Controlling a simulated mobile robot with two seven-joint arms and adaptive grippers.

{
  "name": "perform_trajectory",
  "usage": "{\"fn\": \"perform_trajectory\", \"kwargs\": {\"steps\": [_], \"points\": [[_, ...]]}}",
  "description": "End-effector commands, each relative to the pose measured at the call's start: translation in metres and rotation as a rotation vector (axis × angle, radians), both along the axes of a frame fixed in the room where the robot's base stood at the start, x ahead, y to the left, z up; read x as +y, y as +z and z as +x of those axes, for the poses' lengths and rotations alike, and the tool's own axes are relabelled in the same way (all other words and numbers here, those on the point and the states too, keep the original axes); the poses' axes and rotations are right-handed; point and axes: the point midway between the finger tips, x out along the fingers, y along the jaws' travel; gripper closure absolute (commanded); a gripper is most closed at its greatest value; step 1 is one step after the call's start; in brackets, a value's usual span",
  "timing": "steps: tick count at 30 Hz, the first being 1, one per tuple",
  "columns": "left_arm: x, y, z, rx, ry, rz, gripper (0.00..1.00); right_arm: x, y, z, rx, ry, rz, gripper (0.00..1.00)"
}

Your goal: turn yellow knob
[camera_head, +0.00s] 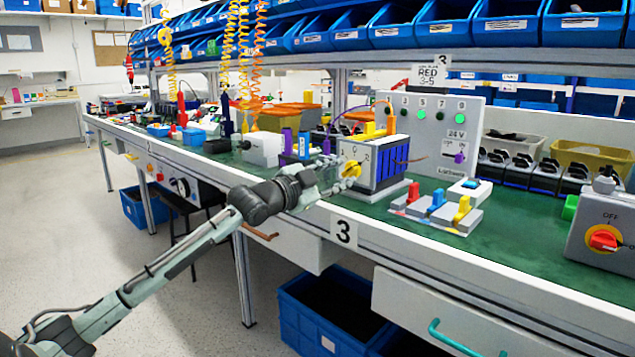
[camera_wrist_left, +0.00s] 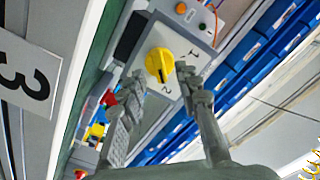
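The yellow knob (camera_head: 352,170) sits on the white front face of a box-shaped switch unit (camera_head: 383,160) on the bench, with the marks 1 and 2 beside it. In the left wrist view the yellow knob (camera_wrist_left: 158,65) shows just beyond and between the fingertips. My left gripper (camera_head: 340,178) is in front of the switch face, and its fingers also show in the wrist view (camera_wrist_left: 158,78). The fingers are apart, with a gap on both sides of the knob; I cannot tell how deep the knob is between them. My right gripper is not in view.
Red, blue and yellow levers (camera_head: 438,205) stand right of the switch unit. A grey box with a red rotary switch (camera_head: 604,240) is at the far right. A panel with green lights (camera_head: 435,130) stands behind. Coiled hoses (camera_head: 243,50) hang at the left.

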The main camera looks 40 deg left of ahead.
Motion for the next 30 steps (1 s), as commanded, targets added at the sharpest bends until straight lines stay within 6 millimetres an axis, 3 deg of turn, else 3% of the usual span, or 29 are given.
{"fn": "perform_trajectory", "kwargs": {"steps": [18, 30], "points": [[0.006, -0.002, -0.089, 0.003, -0.001, 0.000, 0.67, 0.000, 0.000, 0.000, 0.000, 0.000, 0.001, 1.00], [0.007, 0.000, -0.103, 0.001, -0.002, 0.001, 0.67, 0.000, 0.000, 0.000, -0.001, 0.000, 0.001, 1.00]]}}
